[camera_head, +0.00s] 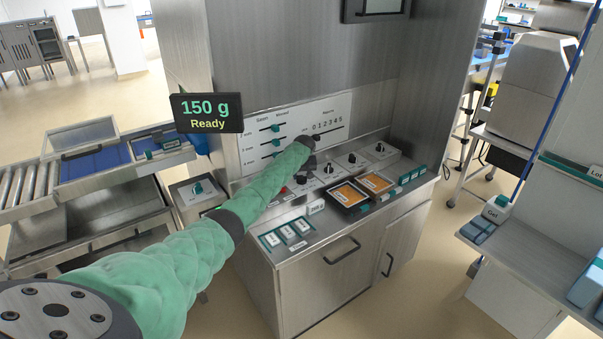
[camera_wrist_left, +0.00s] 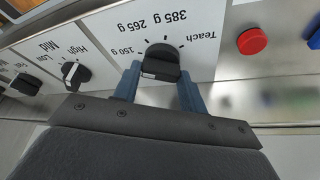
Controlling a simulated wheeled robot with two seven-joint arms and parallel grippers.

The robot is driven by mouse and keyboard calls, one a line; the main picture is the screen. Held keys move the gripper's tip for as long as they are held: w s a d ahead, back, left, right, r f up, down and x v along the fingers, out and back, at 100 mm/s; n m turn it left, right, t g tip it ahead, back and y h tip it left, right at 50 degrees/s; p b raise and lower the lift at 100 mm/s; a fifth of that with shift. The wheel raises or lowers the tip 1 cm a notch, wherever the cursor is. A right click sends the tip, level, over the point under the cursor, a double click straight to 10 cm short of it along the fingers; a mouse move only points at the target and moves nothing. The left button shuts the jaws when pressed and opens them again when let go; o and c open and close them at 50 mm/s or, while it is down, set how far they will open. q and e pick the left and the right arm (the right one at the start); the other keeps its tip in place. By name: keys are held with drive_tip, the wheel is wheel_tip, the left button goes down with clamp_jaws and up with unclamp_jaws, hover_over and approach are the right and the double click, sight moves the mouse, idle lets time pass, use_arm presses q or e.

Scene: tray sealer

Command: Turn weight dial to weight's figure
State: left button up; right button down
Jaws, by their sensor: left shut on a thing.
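The weight dial (camera_wrist_left: 161,62) is a black knob on a white plate marked 150 g, 265 g, 385 g and Teach; the lettering is upside down in the left wrist view. My left gripper (camera_wrist_left: 159,88) has its two blue fingers on either side of this knob and is shut on it. I cannot tell which figure the knob points to. In the head view my left gripper (camera_head: 306,163) reaches down to the panel, its fingers hard to make out. The weight display (camera_head: 207,113) reads "150 g" and "Ready". My right gripper is not in view.
A red button (camera_wrist_left: 251,41) sits beside the weight dial. A Low, Mid, High dial (camera_wrist_left: 76,75) is on its other side. Orange-filled trays (camera_head: 348,194) and white cards (camera_head: 287,233) lie on the counter. A conveyor (camera_head: 28,187) stands at left, shelves at right.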

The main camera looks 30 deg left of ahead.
use_arm(q)
drive_tip(key=shift+n, duration=0.6)
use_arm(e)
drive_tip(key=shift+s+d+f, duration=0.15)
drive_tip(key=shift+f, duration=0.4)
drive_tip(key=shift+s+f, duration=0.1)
use_arm(q)
drive_tip(key=o, duration=1)
drive_tip(key=shift+r, duration=0.1)
drive_tip(key=shift+d+r+y, duration=0.15)
drive_tip(key=shift+r+y, duration=0.1)
drive_tip(key=shift+y, duration=0.05)
drive_tip(key=shift+b+v, duration=0.9)
drive_tip(key=shift+v, duration=2.7)
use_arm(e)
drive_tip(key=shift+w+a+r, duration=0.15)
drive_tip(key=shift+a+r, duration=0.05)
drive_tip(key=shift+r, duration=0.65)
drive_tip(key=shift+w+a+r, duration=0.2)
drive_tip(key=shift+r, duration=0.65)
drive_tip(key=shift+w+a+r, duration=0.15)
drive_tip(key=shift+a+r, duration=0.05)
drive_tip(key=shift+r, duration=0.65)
